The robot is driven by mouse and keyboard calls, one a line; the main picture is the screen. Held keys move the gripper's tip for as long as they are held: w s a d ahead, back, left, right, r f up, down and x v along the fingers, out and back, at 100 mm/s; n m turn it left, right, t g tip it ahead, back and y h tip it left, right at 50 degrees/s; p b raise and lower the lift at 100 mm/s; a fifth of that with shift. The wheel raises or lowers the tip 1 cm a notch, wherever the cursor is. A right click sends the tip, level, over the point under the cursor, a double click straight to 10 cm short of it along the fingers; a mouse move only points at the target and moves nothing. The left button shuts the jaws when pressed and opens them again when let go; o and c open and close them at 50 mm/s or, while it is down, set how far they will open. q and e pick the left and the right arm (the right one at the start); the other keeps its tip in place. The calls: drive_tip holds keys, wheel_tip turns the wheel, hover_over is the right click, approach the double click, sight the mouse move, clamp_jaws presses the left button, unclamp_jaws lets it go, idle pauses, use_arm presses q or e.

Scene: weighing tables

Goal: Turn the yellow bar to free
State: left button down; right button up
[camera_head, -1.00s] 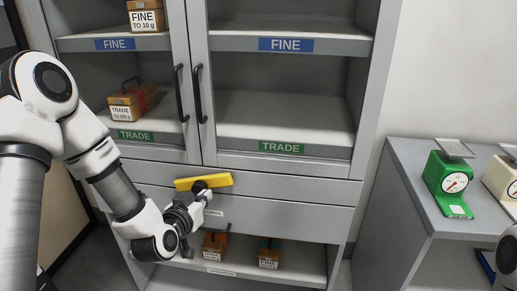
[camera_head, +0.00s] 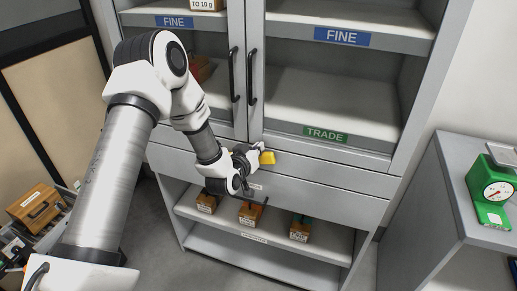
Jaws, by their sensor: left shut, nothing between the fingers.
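The yellow bar (camera_head: 267,158) is on the front of the grey cabinet, on the drawer band below the two glazed doors. Its right end shows; most of the rest is hidden behind my left gripper, so I cannot tell its exact angle. My left gripper (camera_head: 256,149) is shut and empty, right at the bar; whether it touches the bar is unclear. A small pale label (camera_head: 255,187) sits on the panel just below, too small to read. My right gripper is not in view.
Two black door handles (camera_head: 252,77) stand above the bar. Wooden boxes (camera_head: 252,213) sit on the open lower shelf. A green scale (camera_head: 492,190) stands on the table at right. A wooden case (camera_head: 39,207) lies at the lower left.

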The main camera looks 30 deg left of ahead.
sight(265, 155)
use_arm(q)
drive_tip(key=shift+d+f, duration=0.2)
drive_tip(key=shift+f, duration=0.3)
drive_tip(key=shift+w+d+f+m+y+b, duration=0.15)
drive_tip(key=shift+d+f+m+b, duration=0.15)
drive_tip(key=shift+f+m+b, duration=0.25)
drive_tip(key=shift+w+d+f+m+y+b, duration=0.15)
drive_tip(key=shift+d+f+m+b, duration=0.15)
drive_tip(key=shift+f+m+b, duration=0.2)
drive_tip(key=shift+d, duration=0.2)
drive_tip(key=shift+r, duration=0.2)
drive_tip(key=shift+s+a, duration=0.1)
